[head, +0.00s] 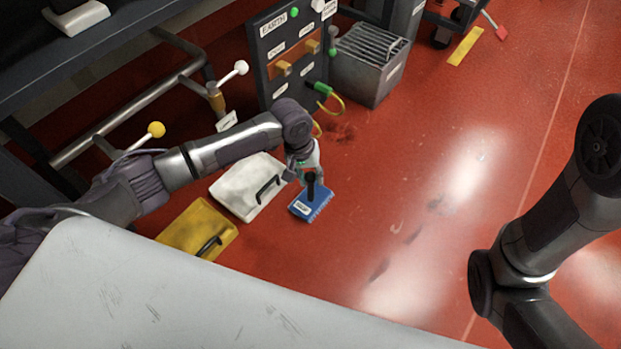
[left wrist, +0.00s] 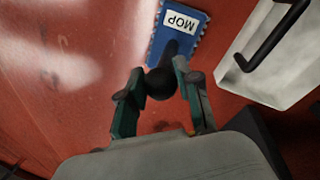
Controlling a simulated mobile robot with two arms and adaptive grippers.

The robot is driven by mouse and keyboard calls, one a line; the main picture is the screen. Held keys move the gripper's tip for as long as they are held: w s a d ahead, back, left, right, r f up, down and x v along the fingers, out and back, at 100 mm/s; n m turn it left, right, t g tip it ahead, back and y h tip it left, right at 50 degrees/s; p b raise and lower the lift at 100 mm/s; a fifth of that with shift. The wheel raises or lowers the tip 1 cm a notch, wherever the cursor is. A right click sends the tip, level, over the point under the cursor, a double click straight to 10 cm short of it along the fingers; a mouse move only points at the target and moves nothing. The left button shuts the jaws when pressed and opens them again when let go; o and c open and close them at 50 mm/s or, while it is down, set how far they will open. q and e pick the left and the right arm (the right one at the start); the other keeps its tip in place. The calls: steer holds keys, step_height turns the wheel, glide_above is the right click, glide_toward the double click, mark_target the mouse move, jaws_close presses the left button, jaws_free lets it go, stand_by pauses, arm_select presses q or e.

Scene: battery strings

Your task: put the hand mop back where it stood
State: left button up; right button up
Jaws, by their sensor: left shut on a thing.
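The hand mop (head: 314,205) has a blue head with a white label and a black upright handle. In the left wrist view the mop (left wrist: 191,42) shows its label reading MOP, and its black knob sits between the fingers. My left gripper (head: 309,172) is shut on the handle from above. It also shows in the left wrist view (left wrist: 160,85). The mop is over the red floor, right of the white lidded box; I cannot tell whether it touches the floor. My right arm is at the right edge, but its gripper is outside the picture.
A white box (head: 236,190) with a black handle and a yellow one (head: 180,232) lie left of the mop. An EARTH panel (head: 272,75) and a grey crate (head: 362,82) stand behind. The red floor to the right is clear, with dark smudges (head: 412,233).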

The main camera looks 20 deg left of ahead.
arm_select(q)
steer(key=o, duration=1)
steer(key=shift+f, duration=0.1)
